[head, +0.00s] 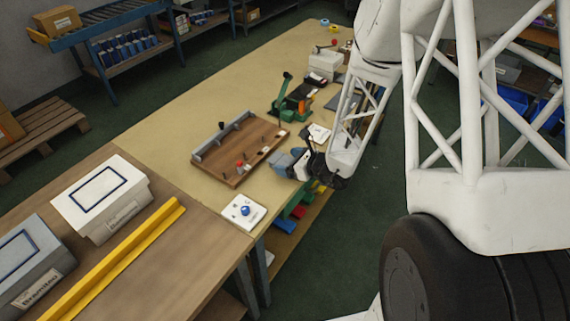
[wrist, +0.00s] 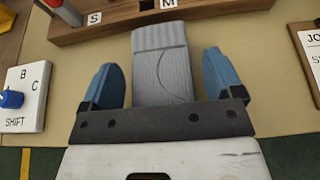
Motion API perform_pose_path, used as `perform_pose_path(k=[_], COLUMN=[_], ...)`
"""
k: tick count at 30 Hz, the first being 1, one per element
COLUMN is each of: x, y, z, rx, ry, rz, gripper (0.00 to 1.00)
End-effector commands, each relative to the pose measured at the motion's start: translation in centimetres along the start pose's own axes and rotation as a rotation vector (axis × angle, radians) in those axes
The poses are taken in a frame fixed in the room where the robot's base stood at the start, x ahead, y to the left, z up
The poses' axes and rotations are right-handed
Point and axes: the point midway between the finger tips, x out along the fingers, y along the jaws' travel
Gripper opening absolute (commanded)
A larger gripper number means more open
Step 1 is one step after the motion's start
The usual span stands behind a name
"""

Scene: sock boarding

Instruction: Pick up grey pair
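The grey pair (wrist: 162,68) is a flat, folded light grey bundle with a ribbed band at its far end. In the wrist view it lies between the two blue fingers of my gripper (wrist: 158,66). A narrow gap shows on each side, so the fingers are apart and not visibly touching it. Its near end is hidden behind the dark gripper bar. In the head view my gripper (head: 287,163) is low over the table's right edge, beside the wooden board; the pair cannot be made out clearly there.
The wooden board (head: 236,171) with a grey rail and pegs lies just left of my gripper. A white plate with a blue knob (head: 243,211) sits at the near corner. A green and black device (head: 294,99) stands farther back. White and grey boxes stand on the nearer table.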

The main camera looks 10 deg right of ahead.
Motion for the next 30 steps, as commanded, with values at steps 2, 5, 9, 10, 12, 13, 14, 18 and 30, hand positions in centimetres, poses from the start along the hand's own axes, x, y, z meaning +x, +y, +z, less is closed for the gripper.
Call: perform_pose_path(k=[2, 5, 9, 10, 12, 13, 14, 18, 30], x=[0.0, 0.0, 0.0, 0.0, 0.0, 0.0, 0.0, 0.0, -0.8], y=[0.0, 0.0, 0.0, 0.0, 0.0, 0.0, 0.0, 0.0, 0.0], z=[0.0, 0.0, 0.0, 0.0, 0.0, 0.0, 0.0, 0.1, 1.9], rx=[0.000, 0.000, 0.000, 0.000, 0.000, 0.000, 0.000, 0.000, -0.001], ry=[0.000, 0.000, 0.000, 0.000, 0.000, 0.000, 0.000, 0.000, -0.001], rz=[0.000, 0.000, 0.000, 0.000, 0.000, 0.000, 0.000, 0.000, -0.001], gripper=[0.74, 0.58, 0.40, 0.40, 0.40, 0.40, 0.40, 0.40, 0.40])
